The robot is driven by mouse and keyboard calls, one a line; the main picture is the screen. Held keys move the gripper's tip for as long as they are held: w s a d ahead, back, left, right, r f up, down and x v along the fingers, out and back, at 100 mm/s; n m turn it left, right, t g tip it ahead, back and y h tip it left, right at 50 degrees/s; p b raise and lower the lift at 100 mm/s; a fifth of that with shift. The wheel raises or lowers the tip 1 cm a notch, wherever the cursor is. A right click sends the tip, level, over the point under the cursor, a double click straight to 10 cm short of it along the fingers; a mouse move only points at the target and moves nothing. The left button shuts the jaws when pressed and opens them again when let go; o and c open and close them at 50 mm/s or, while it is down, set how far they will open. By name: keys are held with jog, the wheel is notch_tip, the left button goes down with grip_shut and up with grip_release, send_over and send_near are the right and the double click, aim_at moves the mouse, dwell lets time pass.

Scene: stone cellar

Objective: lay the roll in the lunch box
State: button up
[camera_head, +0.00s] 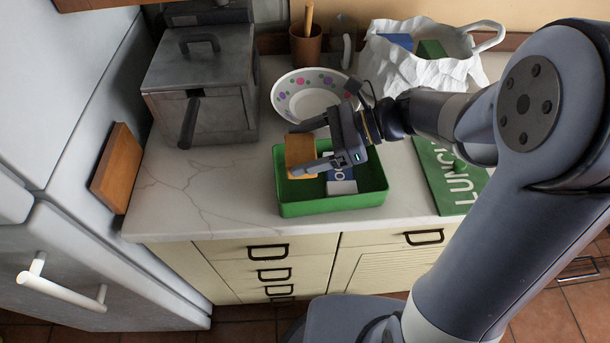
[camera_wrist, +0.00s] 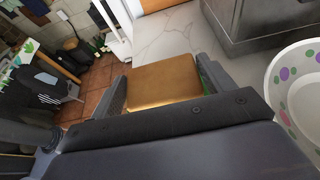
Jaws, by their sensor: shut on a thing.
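The roll (camera_head: 300,150) is a golden-brown block. My gripper (camera_head: 308,155) is shut on it, and the roll is seen over the left part of the lunch box. In the wrist view the roll (camera_wrist: 162,82) sits between the two fingers. The lunch box (camera_head: 335,202) is a green open tray near the counter's front edge. A blue and white packet (camera_head: 341,180) lies inside it, partly hidden by my gripper. I cannot tell whether the roll touches the box. A green lid (camera_head: 445,180) with white lettering lies on the counter to the right.
A dotted bowl (camera_head: 311,94) stands just behind the box. A grey metal appliance (camera_head: 205,85) is at the back left, and a white bag (camera_head: 420,65) at the back right. A wooden board (camera_head: 117,168) stands at the left edge. The counter (camera_head: 190,190) left of the box is clear.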

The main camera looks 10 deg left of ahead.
notch_tip(320, 180, down, 8)
jog(key=shift+r, duration=0.25)
jog(key=shift+f+b, duration=0.15)
jog(key=shift+b, duration=0.15)
jog(key=shift+f, duration=0.1)
jog(key=o, duration=0.7)
jog(key=shift+d+r, duration=0.1)
jog(key=shift+r, duration=0.2)
jog(key=v, duration=1.2)
jog(key=shift+f, duration=0.1)
